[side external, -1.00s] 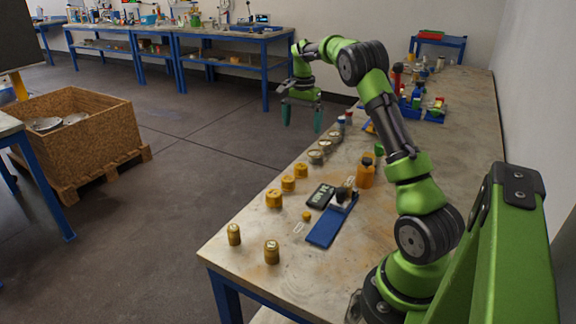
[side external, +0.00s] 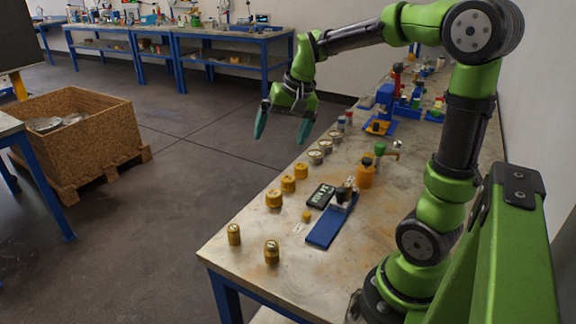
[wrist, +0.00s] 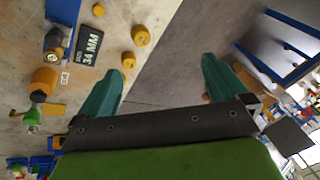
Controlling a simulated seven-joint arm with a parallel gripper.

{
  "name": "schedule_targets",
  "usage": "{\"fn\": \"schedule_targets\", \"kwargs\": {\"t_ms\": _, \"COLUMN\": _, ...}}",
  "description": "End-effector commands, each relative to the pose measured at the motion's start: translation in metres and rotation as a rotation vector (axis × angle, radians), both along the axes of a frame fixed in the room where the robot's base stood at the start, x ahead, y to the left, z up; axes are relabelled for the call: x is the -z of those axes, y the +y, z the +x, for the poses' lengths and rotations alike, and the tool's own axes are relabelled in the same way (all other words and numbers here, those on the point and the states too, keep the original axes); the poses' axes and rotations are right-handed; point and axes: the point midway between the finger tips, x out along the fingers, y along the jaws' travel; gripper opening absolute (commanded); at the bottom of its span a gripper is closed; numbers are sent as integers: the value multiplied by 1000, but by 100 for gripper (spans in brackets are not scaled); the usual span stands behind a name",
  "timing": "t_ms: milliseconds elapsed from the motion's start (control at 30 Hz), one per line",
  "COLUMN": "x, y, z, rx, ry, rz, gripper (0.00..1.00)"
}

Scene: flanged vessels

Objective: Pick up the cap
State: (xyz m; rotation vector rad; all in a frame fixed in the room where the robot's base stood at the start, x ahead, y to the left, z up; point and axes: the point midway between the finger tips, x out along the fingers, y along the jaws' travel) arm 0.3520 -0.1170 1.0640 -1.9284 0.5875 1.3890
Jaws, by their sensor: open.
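My gripper (side external: 283,127) is open and empty, in the air beyond the table's left edge, fingers pointing down. It also shows in the wrist view (wrist: 160,72), with nothing between the fingers. A small yellow cap-like piece (side external: 306,216) lies on the table beside the blue fixture (side external: 331,221); it shows near the top of the wrist view (wrist: 98,10). Yellow round lidded vessels (side external: 288,183) stand along the left edge. Grey-topped ones (side external: 316,157) stand farther back, and two brass-coloured ones (side external: 234,234) near the front. I cannot tell which piece is the cap meant.
A dark display (wrist: 89,45) reading 34 MM lies by the fixture. An orange bottle (side external: 365,174) with a green part stands behind it. Blue stands (side external: 388,103) crowd the far table. The front right tabletop is mostly clear. A wooden crate (side external: 85,130) is on the floor.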

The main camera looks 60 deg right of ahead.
Motion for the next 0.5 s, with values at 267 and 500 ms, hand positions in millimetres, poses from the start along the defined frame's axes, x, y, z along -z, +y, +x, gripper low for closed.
{"fn": "schedule_targets", "kwargs": {"t_ms": 267, "x": 0, "y": 109, "z": -79, "rx": -308, "ry": -205, "rz": -61, "gripper": 100}}
{"fn": "schedule_targets", "kwargs": {"t_ms": 500, "x": -4, "y": 145, "z": -115, "rx": -426, "ry": -310, "rz": -79, "gripper": 98}}
